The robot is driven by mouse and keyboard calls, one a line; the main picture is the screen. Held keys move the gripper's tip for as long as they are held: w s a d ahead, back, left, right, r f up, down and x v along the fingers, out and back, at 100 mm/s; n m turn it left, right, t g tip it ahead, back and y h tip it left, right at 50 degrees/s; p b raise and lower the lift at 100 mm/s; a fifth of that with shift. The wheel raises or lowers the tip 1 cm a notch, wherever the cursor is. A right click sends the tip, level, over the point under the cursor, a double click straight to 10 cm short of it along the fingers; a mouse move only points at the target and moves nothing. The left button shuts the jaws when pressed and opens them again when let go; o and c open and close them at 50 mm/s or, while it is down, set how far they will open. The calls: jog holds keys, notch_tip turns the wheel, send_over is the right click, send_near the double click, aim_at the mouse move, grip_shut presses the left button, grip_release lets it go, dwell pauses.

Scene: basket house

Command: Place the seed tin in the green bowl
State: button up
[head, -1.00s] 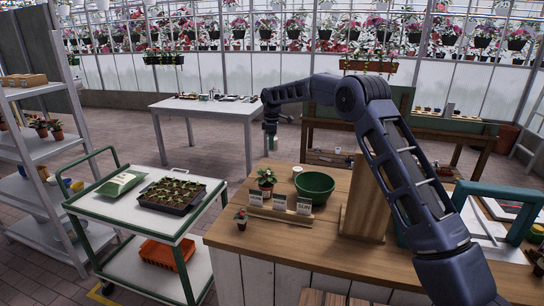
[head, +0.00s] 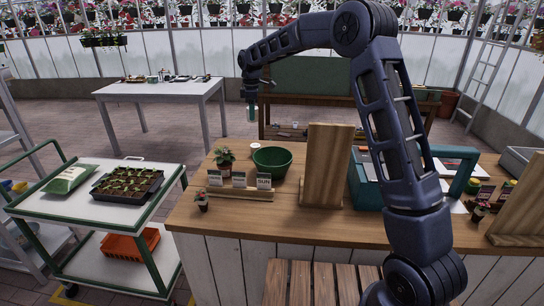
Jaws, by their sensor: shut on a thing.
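The green bowl (head: 285,163) stands upright and open on the wooden counter, near its back edge. It looks empty as far as I can see inside. My gripper (head: 251,102) hangs fingers down, beyond and slightly left of the bowl and well above the counter's height in the picture. It is shut on a small pale teal thing, the seed tin (head: 252,114), held apart from the bowl. The fingers are too small to make out in detail.
A potted plant (head: 224,160), a small white pot (head: 255,146) and a card rack (head: 238,193) stand beside the bowl. A tall wooden board (head: 327,165) rises to its right. A trolley (head: 87,218) is at left, a white table (head: 160,88) behind.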

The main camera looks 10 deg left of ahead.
jog(key=s+d, duration=0.7)
jog(key=d, duration=0.2)
send_near(272, 163)
jog(key=s+f, duration=0.1)
jog(key=f, duration=0.1)
jog(key=s+f, duration=0.4)
jog(key=shift+s+d+f, duration=0.1)
jog(key=shift+s+d, duration=0.1)
jog(key=shift+d, duration=0.1)
jog(key=shift+f, duration=0.1)
jog(key=o, duration=0.9)
jog(key=shift+o, duration=0.5)
notch_tip(272, 163, up, 12)
jog(key=shift+s, duration=0.1)
